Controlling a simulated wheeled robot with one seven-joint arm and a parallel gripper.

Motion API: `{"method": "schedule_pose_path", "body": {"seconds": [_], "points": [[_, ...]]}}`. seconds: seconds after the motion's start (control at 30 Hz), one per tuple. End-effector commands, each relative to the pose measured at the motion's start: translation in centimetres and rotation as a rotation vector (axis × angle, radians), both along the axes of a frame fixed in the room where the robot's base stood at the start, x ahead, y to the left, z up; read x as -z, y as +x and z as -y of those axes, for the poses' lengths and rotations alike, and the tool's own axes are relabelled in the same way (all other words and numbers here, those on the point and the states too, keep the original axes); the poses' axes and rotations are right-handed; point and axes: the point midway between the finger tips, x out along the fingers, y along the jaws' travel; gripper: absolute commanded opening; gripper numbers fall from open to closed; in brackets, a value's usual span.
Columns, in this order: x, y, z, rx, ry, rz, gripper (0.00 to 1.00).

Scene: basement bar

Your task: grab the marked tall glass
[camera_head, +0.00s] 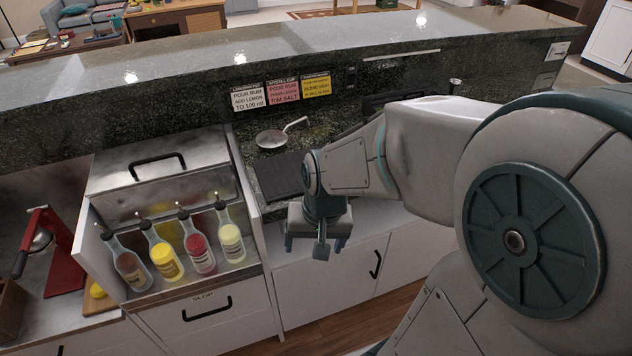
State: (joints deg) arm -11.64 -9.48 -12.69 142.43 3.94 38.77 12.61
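I cannot make out a tall glass or a mark on one in this view. My arm reaches in from the right and hides part of the counter behind it. My gripper (314,246) points down in front of the white cabinet doors, near the front edge of the counter. Its fingers look spread apart, with nothing visible between them.
Several bottles with pourers, one a red bottle (200,254), stand in the steel well (160,190) at left. A strainer-like utensil (272,138) and a dark mat (280,176) lie on the counter. A red press (52,250) stands far left. Recipe cards (283,91) line the raised bar.

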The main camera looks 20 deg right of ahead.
Motion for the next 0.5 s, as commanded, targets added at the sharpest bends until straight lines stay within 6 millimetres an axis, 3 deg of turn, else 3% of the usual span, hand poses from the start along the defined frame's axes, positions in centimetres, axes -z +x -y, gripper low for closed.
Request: {"method": "schedule_pose_path", "body": {"seconds": [0.03, 0.1, 0.27, 0.5], "points": [[2.9, 0.6, -0.1, 0.04, 0.001, -0.032, 0.79], [5.8, 1.3, -0.1, 0.108, -0.004, -0.058, 0.79], [12.5, 2.6, 0.7, 0.267, -0.056, -0.101, 0.79], [21.4, 3.7, 3.9, 0.485, -0.222, -0.087, 0.79]]}}
